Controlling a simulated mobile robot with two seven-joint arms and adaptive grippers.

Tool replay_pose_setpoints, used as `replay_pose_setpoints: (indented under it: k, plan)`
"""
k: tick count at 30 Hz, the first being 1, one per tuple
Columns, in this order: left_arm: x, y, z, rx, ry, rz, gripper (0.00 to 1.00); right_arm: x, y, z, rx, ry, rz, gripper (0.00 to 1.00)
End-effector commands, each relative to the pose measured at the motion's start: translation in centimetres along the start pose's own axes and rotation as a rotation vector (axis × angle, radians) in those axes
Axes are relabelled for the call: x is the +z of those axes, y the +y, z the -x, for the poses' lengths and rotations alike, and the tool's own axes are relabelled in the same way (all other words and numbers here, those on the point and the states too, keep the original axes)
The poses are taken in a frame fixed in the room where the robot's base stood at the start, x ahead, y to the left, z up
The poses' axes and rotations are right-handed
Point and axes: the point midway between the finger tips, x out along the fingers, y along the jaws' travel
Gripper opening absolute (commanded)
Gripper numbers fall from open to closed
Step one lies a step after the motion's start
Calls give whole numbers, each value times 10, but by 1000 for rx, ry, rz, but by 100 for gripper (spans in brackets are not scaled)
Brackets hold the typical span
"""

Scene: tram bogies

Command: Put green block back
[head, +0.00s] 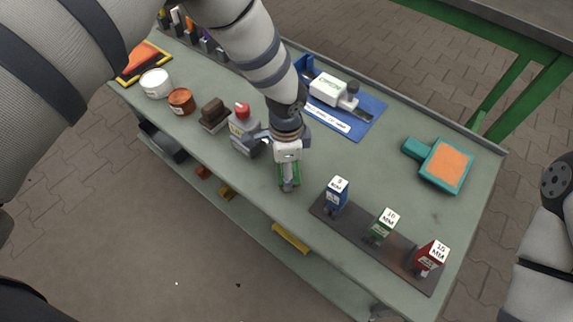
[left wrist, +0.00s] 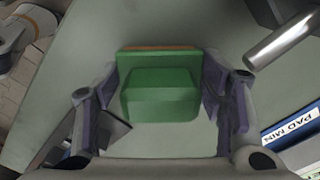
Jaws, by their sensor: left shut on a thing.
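My left gripper (head: 288,184) is shut on a green block, over the table near its front edge, left of the dark rack (head: 400,264). In the left wrist view the green block (left wrist: 160,98) sits between both fingers and shows a thin orange-brown strip along its far edge. In the head view the fingers hide most of it. I cannot tell whether it touches the table. The rack carries a blue block (head: 336,194), a green-labelled 10 MM block (head: 381,228) and a red block (head: 431,257). My right gripper is out of view.
A blue mat (head: 370,103) with a white device (head: 328,90) and a label lies behind my gripper. A teal tool with an orange pad (head: 447,165) is at the right. A grey bottle with a red cap (head: 242,108), a brown brush (head: 213,113) and jars stand left.

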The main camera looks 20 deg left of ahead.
Motion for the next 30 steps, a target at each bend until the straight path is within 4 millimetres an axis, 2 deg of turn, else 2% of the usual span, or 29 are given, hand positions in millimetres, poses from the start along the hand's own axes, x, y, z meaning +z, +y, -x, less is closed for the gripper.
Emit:
replay_pose_setpoints:
  k: [6, 7, 9, 10, 20, 23, 30]
  plan:
    - [0, 0, -3, 0, 0, 0, 28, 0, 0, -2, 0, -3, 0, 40]
    - [0, 0, -3, 0, 0, 0, 65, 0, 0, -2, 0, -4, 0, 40]
    - [0, 0, -2, 0, 0, 0, 81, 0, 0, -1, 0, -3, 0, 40]
    - [0, 0, -2, 0, 0, 0, 83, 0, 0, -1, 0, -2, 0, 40]
    - [0, 0, 2, -2, 1, 0, 83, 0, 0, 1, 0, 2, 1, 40]
    - [-1, -2, 19, -6, 2, 1, 83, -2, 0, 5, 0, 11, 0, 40]
    - [-1, -2, 87, -9, 5, 1, 83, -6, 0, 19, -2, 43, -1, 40]
